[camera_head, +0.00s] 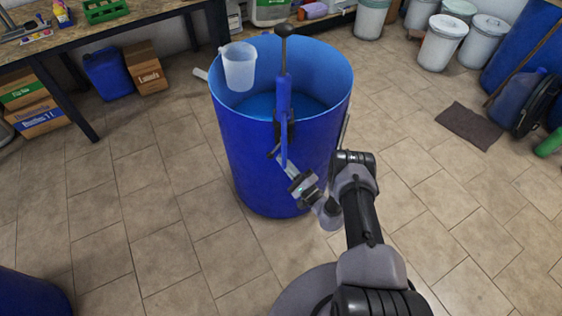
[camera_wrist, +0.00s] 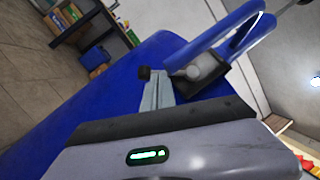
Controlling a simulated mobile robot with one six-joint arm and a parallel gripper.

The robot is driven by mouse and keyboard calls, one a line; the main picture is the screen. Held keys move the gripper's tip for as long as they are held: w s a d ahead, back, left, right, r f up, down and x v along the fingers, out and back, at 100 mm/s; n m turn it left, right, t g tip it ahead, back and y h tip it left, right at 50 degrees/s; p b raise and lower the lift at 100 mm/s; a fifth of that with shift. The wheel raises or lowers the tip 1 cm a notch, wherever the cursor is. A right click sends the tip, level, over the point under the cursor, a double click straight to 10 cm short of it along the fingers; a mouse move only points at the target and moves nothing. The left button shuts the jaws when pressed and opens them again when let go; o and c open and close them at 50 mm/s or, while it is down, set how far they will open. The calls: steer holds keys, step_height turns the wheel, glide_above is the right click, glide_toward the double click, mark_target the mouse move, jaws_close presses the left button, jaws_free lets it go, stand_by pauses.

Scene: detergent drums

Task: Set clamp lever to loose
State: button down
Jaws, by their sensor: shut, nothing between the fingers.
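A blue drum (camera_head: 250,170) stands upright with its top open and liquid inside. A blue pump with a black clamp (camera_head: 290,127) is fixed at its front rim. A blue bar (camera_head: 284,148), which may be the clamp lever, hangs down from the clamp. In the wrist view, the blue bar (camera_wrist: 225,32) slants up to the right from the dark clamp block and its grey round part (camera_wrist: 205,68). My gripper (camera_head: 278,158) is shut and empty just in front of the drum, below the clamp. In the wrist view its fingertips (camera_wrist: 150,75) are just left of the block; contact is unclear.
A translucent jug (camera_head: 239,66) hangs at the drum's back left rim. A wooden workbench (camera_head: 140,15) stands at the upper left, with boxes and a blue canister (camera_head: 107,73) beneath. White buckets (camera_head: 442,43) stand at the upper right. The tiled floor around the drum is mostly clear.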

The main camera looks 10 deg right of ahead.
steer(key=shift+x, duration=0.8)
steer(key=shift+a+m+t+h+b, duration=0.3)
steer(key=shift+m+t+b, duration=0.2)
steer(key=shift+m+t, duration=0.8)
steer(key=shift+m, duration=0.4)
